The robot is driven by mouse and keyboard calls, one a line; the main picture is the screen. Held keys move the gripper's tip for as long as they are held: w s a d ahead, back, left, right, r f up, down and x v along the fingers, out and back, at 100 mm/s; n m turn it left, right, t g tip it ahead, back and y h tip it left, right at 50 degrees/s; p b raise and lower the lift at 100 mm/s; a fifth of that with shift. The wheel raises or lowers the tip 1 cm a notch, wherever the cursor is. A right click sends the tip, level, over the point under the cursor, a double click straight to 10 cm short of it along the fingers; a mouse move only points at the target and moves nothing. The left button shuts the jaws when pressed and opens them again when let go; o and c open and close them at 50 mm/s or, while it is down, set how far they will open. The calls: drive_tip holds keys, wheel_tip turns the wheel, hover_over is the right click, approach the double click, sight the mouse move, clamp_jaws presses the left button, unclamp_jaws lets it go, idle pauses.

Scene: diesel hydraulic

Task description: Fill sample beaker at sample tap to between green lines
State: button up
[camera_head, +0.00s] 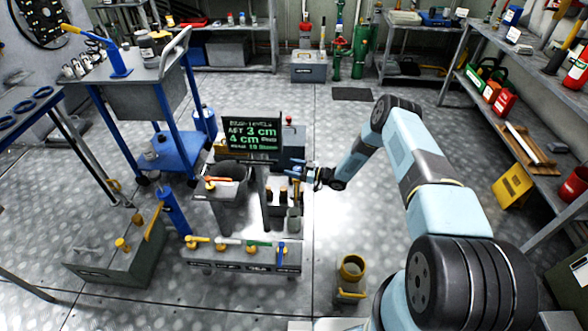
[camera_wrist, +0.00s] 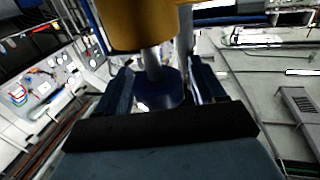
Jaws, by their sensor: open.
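My gripper (camera_head: 293,171) is at the right side of the bench rig in the head view, with its blue fingers pointing left. In the wrist view my gripper (camera_wrist: 160,82) is open. A grey stem (camera_wrist: 152,60) and a dark blue round part (camera_wrist: 160,92) show between the fingers, below a large orange-yellow part (camera_wrist: 132,25). I cannot tell whether the fingers touch them. A small grey cup (camera_head: 294,220), possibly the sample beaker, stands below my gripper at the rig's right edge. Its green lines and contents are too small to see. I cannot pick out the sample tap for certain.
A dark display (camera_head: 252,138) with green text stands on the rig. A row of coloured valve handles (camera_head: 230,243) lines its front. A yellow-rimmed container (camera_head: 350,270) stands on the floor right of the rig. A green-grey box (camera_head: 115,255) is at left.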

drive_tip(key=c, duration=0.9)
drive_tip(key=shift+d, duration=0.2)
drive_tip(key=shift+c, duration=0.3)
drive_tip(key=shift+a, duration=0.1)
drive_tip(key=shift+m+t, duration=0.3)
drive_tip(key=shift+t, duration=0.2)
drive_tip(key=shift+m+t+h, duration=0.4)
drive_tip(key=shift+m+t, duration=0.1)
drive_tip(key=shift+t, duration=0.2)
drive_tip(key=shift+w+m+t+h, duration=0.2)
drive_tip(key=shift+m+t+h, duration=0.8)
drive_tip(key=shift+t, duration=0.35)
drive_tip(key=shift+w+m+t+h, duration=0.15)
drive_tip(key=shift+m+t+h, duration=0.85)
drive_tip(key=shift+t, duration=0.35)
drive_tip(key=shift+w+r+m, duration=0.1)
drive_tip(key=shift+m, duration=0.2)
